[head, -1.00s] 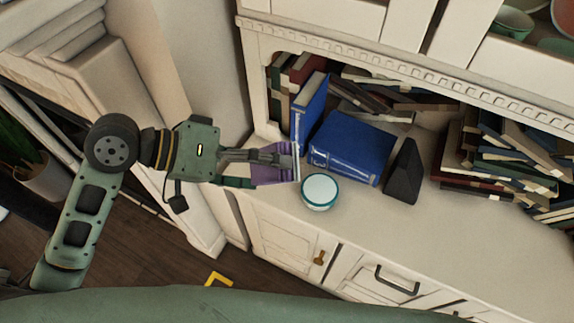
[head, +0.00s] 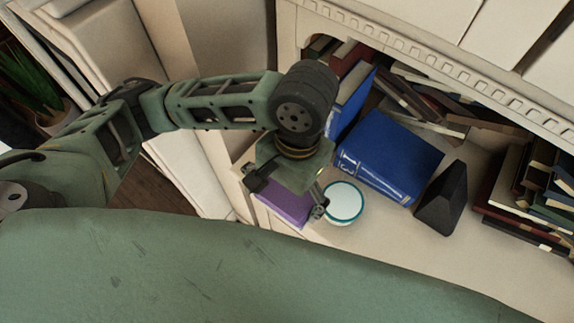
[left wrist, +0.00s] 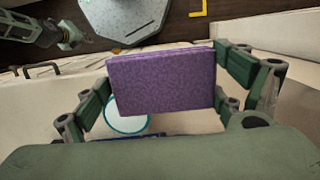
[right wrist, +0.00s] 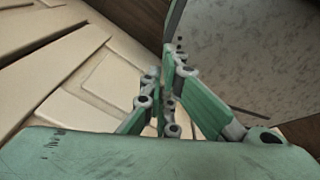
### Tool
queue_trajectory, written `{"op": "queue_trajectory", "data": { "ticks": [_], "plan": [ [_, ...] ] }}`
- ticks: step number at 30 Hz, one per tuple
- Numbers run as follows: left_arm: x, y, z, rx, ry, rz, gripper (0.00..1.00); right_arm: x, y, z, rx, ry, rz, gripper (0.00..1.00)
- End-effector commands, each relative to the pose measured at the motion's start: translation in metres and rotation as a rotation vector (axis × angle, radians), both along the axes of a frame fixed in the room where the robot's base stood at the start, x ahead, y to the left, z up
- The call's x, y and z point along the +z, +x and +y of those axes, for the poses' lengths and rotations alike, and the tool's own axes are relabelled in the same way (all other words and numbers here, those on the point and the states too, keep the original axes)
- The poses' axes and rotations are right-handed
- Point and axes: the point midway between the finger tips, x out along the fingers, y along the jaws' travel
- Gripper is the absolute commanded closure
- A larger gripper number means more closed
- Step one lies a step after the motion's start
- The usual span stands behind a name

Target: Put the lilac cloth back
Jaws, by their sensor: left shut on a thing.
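The lilac cloth (head: 284,206) looks like a folded purple block. My left gripper (head: 287,200) is shut on it, and the arm hides part of it in the head view. In the left wrist view the cloth (left wrist: 162,82) spans between the two fingers of my left gripper (left wrist: 165,80). It is held at the front-left end of the cabinet top, beside the white round container with a teal rim (head: 343,203). My right gripper (right wrist: 162,85) shows only in its own wrist view. Its fingers are together with nothing seen between them.
A blue book lying down (head: 388,155), an upright blue book (head: 349,101) and a black wedge (head: 443,200) stand behind and right of the container. Book piles (head: 530,190) fill the right. The cabinet top (head: 420,245) is clear along its front.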

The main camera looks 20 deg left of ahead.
Motion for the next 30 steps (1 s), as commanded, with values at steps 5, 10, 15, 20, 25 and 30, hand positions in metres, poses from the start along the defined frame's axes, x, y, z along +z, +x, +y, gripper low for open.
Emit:
{"op": "queue_trajectory", "data": {
  "ticks": [5,10,15,20,25,30],
  "plan": [
    [-0.025,0.033,0.013,0.009,0.001,0.005,0.32,-0.011,-0.008,0.001,0.0,0.001,0.008,1.0],
    [-0.046,0.07,0.027,0.008,0.002,0.002,0.32,-0.013,-0.022,0.004,0.002,0.004,0.029,1.0],
    [-0.062,0.095,0.036,0.004,0.0,0.002,0.32,-0.013,-0.018,0.013,0.001,0.015,0.025,1.0],
    [-0.068,0.103,0.038,0.001,-0.001,0.002,0.32,-0.013,-0.01,0.017,0.003,0.02,0.012,1.0],
    [-0.088,0.102,0.039,0.0,0.0,0.004,0.32,-0.012,-0.008,0.014,0.004,0.017,0.01,1.0],
    [-0.107,0.103,0.039,0.001,-0.001,0.002,0.32,-0.011,-0.008,0.01,0.003,0.011,0.01,1.0]
  ]
}}
